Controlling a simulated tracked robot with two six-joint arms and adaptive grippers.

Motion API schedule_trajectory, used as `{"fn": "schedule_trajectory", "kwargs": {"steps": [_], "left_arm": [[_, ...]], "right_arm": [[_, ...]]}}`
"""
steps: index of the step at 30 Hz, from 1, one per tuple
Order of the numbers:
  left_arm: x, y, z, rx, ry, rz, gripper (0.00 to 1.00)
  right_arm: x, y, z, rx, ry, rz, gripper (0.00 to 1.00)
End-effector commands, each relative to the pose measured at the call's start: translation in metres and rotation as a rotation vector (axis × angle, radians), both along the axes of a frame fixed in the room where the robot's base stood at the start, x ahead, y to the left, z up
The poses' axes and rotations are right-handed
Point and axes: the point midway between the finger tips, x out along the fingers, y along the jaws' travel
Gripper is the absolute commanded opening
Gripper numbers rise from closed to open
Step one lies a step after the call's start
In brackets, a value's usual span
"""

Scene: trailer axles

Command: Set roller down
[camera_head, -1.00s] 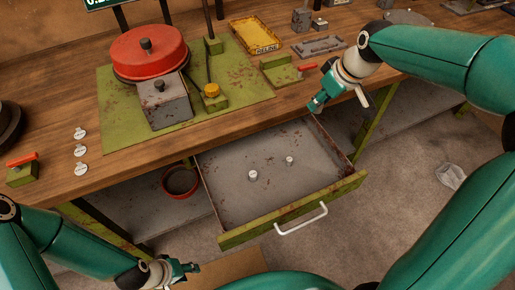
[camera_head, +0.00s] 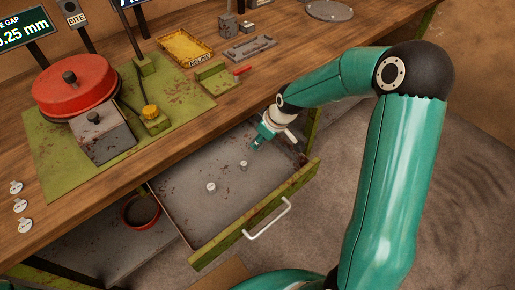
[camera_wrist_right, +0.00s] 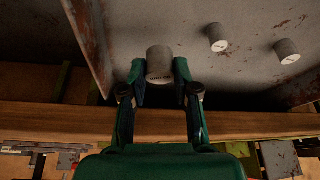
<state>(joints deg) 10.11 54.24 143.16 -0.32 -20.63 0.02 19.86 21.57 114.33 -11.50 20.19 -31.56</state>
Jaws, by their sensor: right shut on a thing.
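My right gripper (camera_head: 257,144) is over the open drawer (camera_head: 190,215), towards its back right. In the right wrist view my right gripper (camera_wrist_right: 160,75) is shut on a short grey roller (camera_wrist_right: 160,62), held between the two fingertips. The head view does not clearly show this roller. Two more small rollers stand apart on the drawer floor: one nearer the middle (camera_head: 211,187) and one closer to my gripper (camera_head: 243,165). They also show in the right wrist view, as a roller (camera_wrist_right: 217,38) and another roller (camera_wrist_right: 287,51). I cannot tell whether the held roller touches the floor. My left gripper is out of view.
The workbench (camera_head: 105,185) above holds a red round lid (camera_head: 75,88), a grey block (camera_head: 103,138), a yellow tray (camera_head: 185,48) and a green block (camera_head: 217,77). A red bowl (camera_head: 140,212) sits below, left of the drawer. The drawer's front left is bare.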

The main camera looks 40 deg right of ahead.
Motion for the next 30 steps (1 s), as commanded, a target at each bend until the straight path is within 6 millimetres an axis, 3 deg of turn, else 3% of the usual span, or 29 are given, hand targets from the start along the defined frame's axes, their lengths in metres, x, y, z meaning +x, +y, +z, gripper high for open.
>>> {"fn": "schedule_trajectory", "kwargs": {"steps": [9,20,21,24,26,30], "left_arm": [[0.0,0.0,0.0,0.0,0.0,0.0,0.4],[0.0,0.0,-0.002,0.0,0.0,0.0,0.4],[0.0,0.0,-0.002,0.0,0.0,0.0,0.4],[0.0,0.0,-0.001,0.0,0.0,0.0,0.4],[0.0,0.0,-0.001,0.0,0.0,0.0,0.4],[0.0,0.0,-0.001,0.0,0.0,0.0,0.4]], "right_arm": [[0.0,0.0,-0.039,0.0,0.001,0.0,0.0],[0.001,0.001,-0.044,0.0,-0.001,0.002,0.0],[0.0,0.001,-0.044,0.0,-0.001,0.002,0.32],[0.0,0.001,-0.043,0.0,-0.001,0.002,0.48],[0.0,0.001,-0.043,0.0,-0.001,0.002,0.55],[0.0,0.001,-0.043,0.0,0.0,0.002,0.55]]}}
